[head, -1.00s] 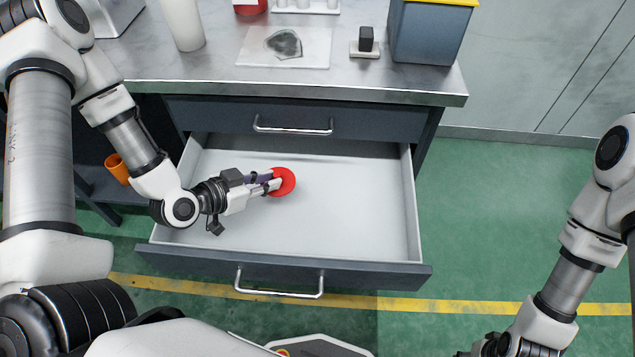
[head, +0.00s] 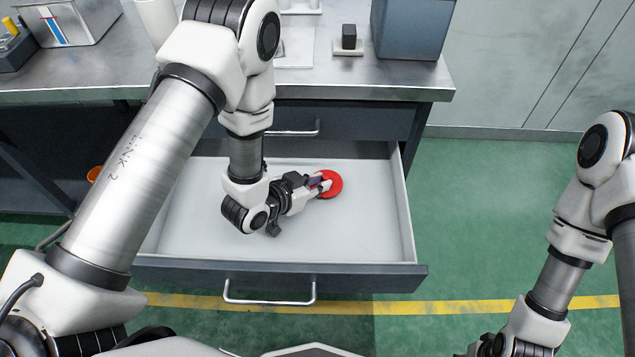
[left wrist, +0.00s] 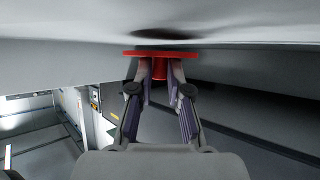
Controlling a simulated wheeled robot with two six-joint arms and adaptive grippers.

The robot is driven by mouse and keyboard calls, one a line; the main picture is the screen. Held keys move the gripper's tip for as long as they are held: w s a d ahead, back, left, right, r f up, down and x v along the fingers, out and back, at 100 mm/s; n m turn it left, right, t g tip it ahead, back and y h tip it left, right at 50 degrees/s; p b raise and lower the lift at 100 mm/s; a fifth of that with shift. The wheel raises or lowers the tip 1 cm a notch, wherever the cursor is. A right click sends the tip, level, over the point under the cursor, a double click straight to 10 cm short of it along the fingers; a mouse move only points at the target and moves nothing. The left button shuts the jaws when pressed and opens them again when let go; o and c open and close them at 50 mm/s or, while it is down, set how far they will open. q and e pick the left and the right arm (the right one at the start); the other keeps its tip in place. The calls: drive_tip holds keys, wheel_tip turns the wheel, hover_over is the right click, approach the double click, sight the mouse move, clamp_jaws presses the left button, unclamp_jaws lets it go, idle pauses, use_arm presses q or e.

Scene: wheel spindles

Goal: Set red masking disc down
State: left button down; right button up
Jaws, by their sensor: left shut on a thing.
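The red masking disc (head: 331,185) is inside the open drawer (head: 380,240), over the right half of its floor. My left gripper (head: 318,182) is shut on the disc. In the left wrist view, the red disc (left wrist: 160,54) shows edge-on, with its short stem (left wrist: 159,70) between the fingertips of my left gripper (left wrist: 159,76). A dark shadow lies on the pale drawer floor (left wrist: 230,25) close to the disc. I cannot tell whether the disc touches the floor. The fingers of my right gripper are not visible at the bottom right.
The drawer's front panel with its handle (head: 270,300) and its right wall (head: 408,215) bound the space. A closed drawer (head: 350,120) sits above, under the metal worktop (head: 400,88). A grey bin (head: 408,30) and a small dark block (head: 349,37) stand on top. The drawer floor around the disc is clear.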

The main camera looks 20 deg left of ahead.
use_arm(q)
drive_tip(key=shift+r, duration=0.1)
drive_tip(key=shift+s+f+b, duration=0.1)
drive_tip(key=shift+f+b, duration=0.2)
drive_tip(key=shift+f, duration=0.1)
drive_tip(key=shift+s+f, duration=0.1)
drive_tip(key=shift+s, duration=0.1)
drive_tip(key=c, duration=1.1)
unclamp_jaws()
drive_tip(key=shift+f, duration=0.1)
drive_tip(key=shift+r, duration=0.4)
drive_tip(key=shift+a+r+p, duration=0.1)
drive_tip(key=shift+r+p, duration=0.1)
drive_tip(key=shift+p, duration=0.1)
drive_tip(key=v, duration=0.7)
drive_tip(key=shift+r+p, duration=0.15)
drive_tip(key=shift+p, duration=0.15)
